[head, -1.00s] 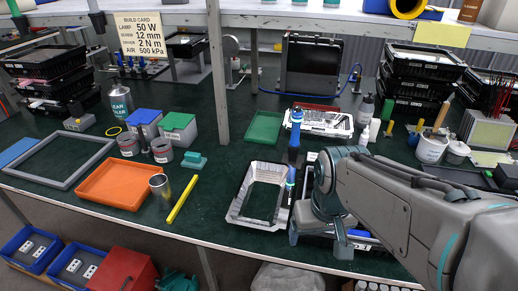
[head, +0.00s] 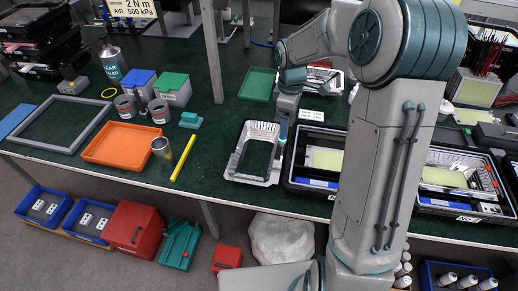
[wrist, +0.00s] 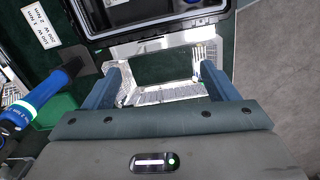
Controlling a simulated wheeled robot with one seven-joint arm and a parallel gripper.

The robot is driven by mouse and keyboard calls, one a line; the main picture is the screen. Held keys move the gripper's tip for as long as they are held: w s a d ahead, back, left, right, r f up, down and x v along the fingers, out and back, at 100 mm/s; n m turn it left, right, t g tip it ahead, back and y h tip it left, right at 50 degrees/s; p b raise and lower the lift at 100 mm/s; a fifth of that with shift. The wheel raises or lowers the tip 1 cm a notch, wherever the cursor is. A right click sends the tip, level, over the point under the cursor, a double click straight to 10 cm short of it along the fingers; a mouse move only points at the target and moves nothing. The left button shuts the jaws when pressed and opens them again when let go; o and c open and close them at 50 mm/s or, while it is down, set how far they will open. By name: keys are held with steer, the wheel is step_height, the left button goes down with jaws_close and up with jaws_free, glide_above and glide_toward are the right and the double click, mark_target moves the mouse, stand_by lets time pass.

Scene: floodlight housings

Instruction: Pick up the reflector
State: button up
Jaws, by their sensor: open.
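The reflector (head: 236,155) is a shiny silver rectangular frame with sloping walls and an open middle. It lies on the green bench top, left of a black floodlight housing (head: 290,172). In the head view my gripper (head: 283,136) is at the reflector's right edge, pointing down. In the wrist view the reflector (wrist: 165,95) shows between and beyond the two blue-grey fingers of my gripper (wrist: 160,80). The fingers are apart with nothing clamped between them. Whether they touch the reflector's ends I cannot tell.
A blue-handled tool (wrist: 38,103) is left of my fingers in the wrist view. An orange tray (head: 122,144), a yellow bar (head: 184,157) and a metal cup (head: 161,148) lie to the left. A green tray (head: 258,84) is behind. The bench's front edge is close.

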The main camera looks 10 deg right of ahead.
mark_target(283, 150)
steer(key=shift+n, duration=0.8)
steer(key=w+f, duration=0.1)
steer(key=f, duration=0.4)
steer(key=w+f+p, duration=0.1)
steer(key=f, duration=0.4)
steer(key=f+p, duration=0.1)
steer(key=f, duration=0.5)
steer(key=shift+w+f, duration=0.1)
steer(key=shift+w, duration=0.3)
steer(key=c, duration=1.4)
